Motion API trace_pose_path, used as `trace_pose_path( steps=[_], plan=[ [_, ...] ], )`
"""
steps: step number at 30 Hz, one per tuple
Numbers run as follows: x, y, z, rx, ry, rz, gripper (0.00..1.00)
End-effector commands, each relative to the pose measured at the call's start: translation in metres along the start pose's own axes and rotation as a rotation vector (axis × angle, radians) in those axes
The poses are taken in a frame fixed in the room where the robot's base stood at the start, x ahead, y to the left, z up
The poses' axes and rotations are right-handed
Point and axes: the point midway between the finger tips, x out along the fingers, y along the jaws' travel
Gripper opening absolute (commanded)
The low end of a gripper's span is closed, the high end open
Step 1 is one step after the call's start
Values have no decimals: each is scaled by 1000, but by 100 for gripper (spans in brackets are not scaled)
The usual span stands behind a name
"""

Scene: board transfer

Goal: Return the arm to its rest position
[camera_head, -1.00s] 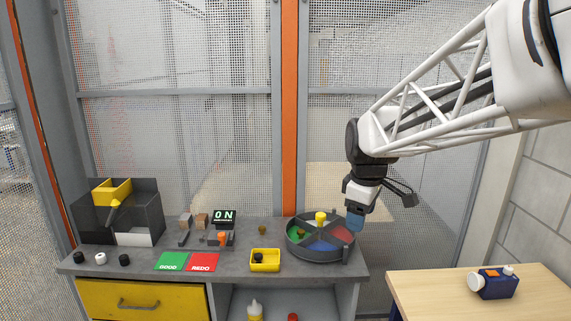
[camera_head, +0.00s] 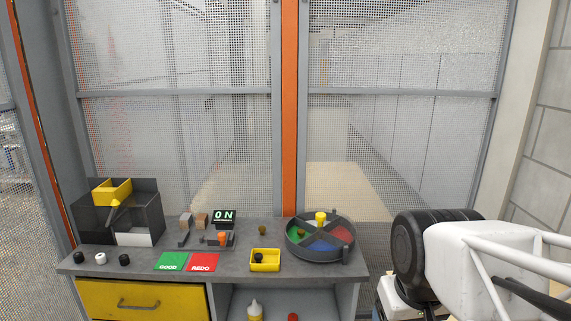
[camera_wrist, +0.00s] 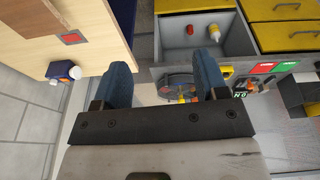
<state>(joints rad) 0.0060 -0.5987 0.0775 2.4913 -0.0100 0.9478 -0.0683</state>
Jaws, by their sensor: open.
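My gripper (camera_wrist: 164,75) shows in the wrist view with its two blue fingers spread apart. Nothing is between them. In the head view my arm fills the lower right corner, right of the grey workbench (camera_head: 240,239), and its fingers are not visible there. In the wrist view the round divided tray (camera_wrist: 178,83) shows partly behind the right finger, well beyond the gripper. In the head view the same tray (camera_head: 292,250) stands on the right end of the bench, with a yellow knob in its middle.
A yellow tray (camera_head: 265,268) with a dark piece stands on the bench beside the red REDO card (camera_head: 204,262) and green GOOD card (camera_head: 172,262). A wooden table (camera_wrist: 75,70) with a blue and white device (camera_wrist: 62,72) lies left in the wrist view.

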Motion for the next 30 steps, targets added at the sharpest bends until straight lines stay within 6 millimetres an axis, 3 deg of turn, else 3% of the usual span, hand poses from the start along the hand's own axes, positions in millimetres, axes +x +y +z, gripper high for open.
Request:
trace_pose_path(
  steps=[7,30],
  plan=[
    [6,-1,23,84,8,1,67],
    [6,-1,23,88,8,1,67]
  ],
)
